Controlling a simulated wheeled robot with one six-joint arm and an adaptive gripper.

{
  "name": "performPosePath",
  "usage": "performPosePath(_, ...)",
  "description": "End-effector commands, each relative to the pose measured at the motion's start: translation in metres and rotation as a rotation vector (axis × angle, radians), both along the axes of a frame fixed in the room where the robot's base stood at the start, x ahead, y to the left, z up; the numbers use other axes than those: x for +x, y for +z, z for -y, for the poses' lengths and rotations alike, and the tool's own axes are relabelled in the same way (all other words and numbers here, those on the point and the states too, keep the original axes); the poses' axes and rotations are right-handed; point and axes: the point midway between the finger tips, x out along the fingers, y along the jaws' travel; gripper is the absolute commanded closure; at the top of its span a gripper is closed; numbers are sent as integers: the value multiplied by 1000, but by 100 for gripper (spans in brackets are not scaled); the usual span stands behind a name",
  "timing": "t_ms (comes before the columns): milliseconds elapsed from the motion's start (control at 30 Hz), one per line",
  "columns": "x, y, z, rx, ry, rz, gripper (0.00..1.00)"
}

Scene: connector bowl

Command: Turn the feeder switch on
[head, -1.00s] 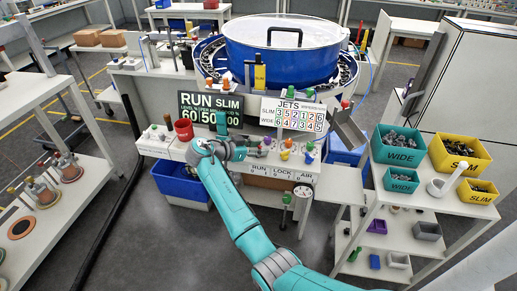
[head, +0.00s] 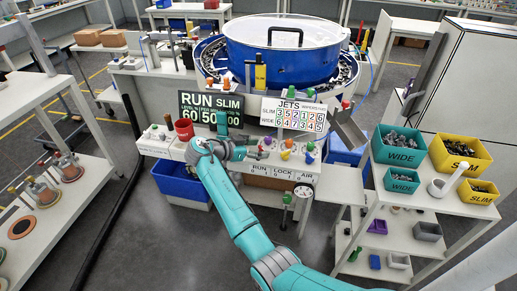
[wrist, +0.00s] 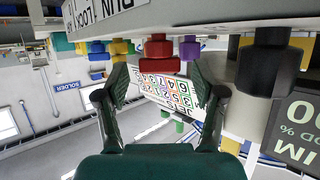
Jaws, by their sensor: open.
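The blue bowl feeder (head: 285,60) stands behind a white control panel that carries RUN, LOCK and AIR labels (head: 283,174) on its front. I cannot tell which control is the feeder switch. My gripper (head: 262,155) is at the panel's front, left of the orange knob (head: 284,155) and yellow knob (head: 288,144). In the wrist view, which is upside down, my gripper (wrist: 154,84) is open and its two fingers are apart. A red knob (wrist: 158,50) shows between and beyond the fingertips. Contact cannot be made out. A purple knob (wrist: 189,48) is beside it.
A RUN counter board (head: 215,110) and a JETS board (head: 293,113) stand behind the panel. Wide bins (head: 398,146) and slim bins (head: 459,155) are on the right-hand rack. A dark knob (wrist: 270,65) is close in the wrist view.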

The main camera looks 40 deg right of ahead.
Motion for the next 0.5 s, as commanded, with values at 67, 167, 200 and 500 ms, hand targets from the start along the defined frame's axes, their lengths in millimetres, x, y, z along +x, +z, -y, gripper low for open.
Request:
performPosePath(67,2,3,-7,0,2,2,31)
performPosePath(167,4,9,-20,0,2,2,31)
performPosePath(200,5,12,-27,-1,3,2,31)
performPosePath(500,12,34,-81,0,3,1,31)
